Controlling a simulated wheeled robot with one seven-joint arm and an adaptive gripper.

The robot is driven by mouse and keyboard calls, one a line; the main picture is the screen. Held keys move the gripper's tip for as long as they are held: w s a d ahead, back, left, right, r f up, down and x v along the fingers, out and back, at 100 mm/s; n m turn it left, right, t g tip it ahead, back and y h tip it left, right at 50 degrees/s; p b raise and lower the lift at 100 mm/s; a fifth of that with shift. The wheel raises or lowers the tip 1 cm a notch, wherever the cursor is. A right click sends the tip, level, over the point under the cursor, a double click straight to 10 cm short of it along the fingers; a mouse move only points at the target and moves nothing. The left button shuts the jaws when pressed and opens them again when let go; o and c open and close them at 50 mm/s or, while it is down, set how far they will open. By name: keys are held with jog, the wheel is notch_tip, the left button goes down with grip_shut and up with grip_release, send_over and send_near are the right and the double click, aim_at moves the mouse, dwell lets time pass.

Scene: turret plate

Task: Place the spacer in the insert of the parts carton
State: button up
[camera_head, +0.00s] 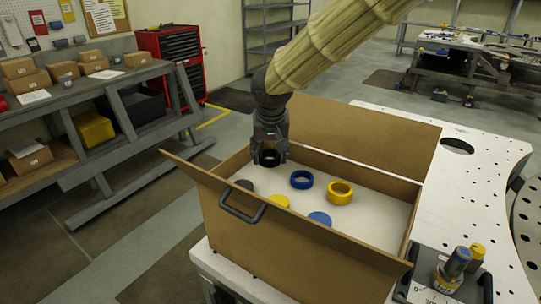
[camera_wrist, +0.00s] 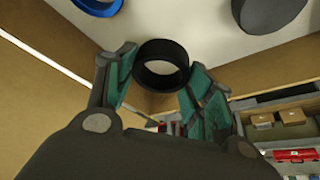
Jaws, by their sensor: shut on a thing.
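The spacer seems to be a black ring (camera_head: 270,158), which also shows in the wrist view (camera_wrist: 161,66). My gripper (camera_head: 269,148) is shut on it, with a green-padded finger on each side in the wrist view (camera_wrist: 160,82). The parts carton (camera_head: 290,250) is an open brown box with a white insert (camera_head: 365,205). I hold the ring at the carton's far left corner. I cannot tell whether it touches the insert. A blue ring (camera_head: 301,179) and a yellow ring (camera_head: 340,192) stand on the insert. Dark (camera_head: 245,185), yellow (camera_head: 278,202) and blue (camera_head: 320,218) flat round shapes lie nearer.
The carton's flaps stand open, with a raised flap (camera_head: 365,130) behind and a handle (camera_head: 243,203) on the near left side. The carton rests on a white perforated table (camera_head: 460,190). Blue- and yellow-topped items (camera_head: 458,262) stand at the right. A shelf bench (camera_head: 110,80) is at left.

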aim_at(269, 171)
jog(key=shift+w, duration=0.65)
jog(key=shift+w+f+p, duration=0.1)
jog(key=shift+f+p, duration=1)
jog(key=shift+f, duration=0.75)
jog(key=o, duration=1)
jog(key=shift+o, duration=0.2)
jog(key=shift+r, duration=0.1)
jog(key=b+v, duration=0.3)
jog(key=v, duration=0.8)
jog(key=shift+r, duration=0.4)
jog(key=shift+a, duration=0.1)
